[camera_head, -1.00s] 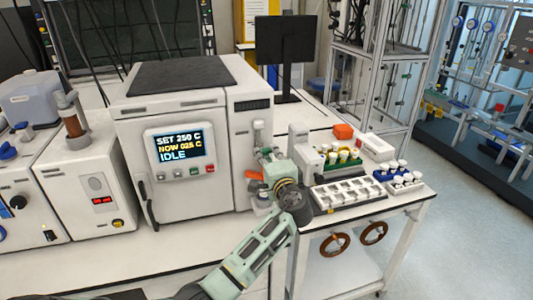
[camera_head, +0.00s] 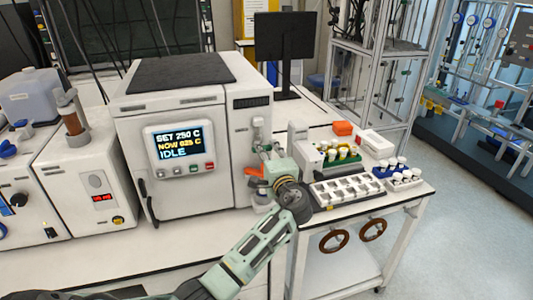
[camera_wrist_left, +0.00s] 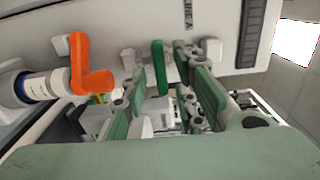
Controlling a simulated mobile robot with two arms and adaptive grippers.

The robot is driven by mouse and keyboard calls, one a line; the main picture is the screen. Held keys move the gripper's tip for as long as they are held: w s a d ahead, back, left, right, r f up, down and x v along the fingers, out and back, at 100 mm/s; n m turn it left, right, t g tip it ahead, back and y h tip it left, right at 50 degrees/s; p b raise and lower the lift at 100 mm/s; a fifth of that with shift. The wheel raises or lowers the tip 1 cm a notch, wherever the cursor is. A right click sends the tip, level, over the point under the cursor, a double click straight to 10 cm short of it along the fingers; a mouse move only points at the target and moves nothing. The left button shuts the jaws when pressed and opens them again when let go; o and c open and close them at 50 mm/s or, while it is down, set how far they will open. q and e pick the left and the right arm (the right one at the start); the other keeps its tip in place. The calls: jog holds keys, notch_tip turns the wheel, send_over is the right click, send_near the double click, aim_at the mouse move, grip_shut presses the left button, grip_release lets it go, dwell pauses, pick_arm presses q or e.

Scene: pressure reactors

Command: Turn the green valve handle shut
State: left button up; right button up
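The green valve handle (camera_wrist_left: 159,68) shows in the left wrist view as an upright bar on the white oven-like unit's side. An orange handle (camera_wrist_left: 83,68) sits left of it, and it also shows in the head view (camera_head: 254,171). My left gripper (camera_wrist_left: 174,82) is open, with one green-padded finger on each side of the green handle. I cannot tell whether either finger touches it. In the head view my left gripper (camera_head: 268,155) is beside the unit's right side and hides the green handle. My right gripper is in neither view.
The white unit (camera_head: 177,180) has a display reading IDLE. Bare bench (camera_head: 130,252) lies in front of the unit.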

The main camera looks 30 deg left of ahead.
pick_arm(q)
jog(key=v, duration=1.2)
dwell(0.4)
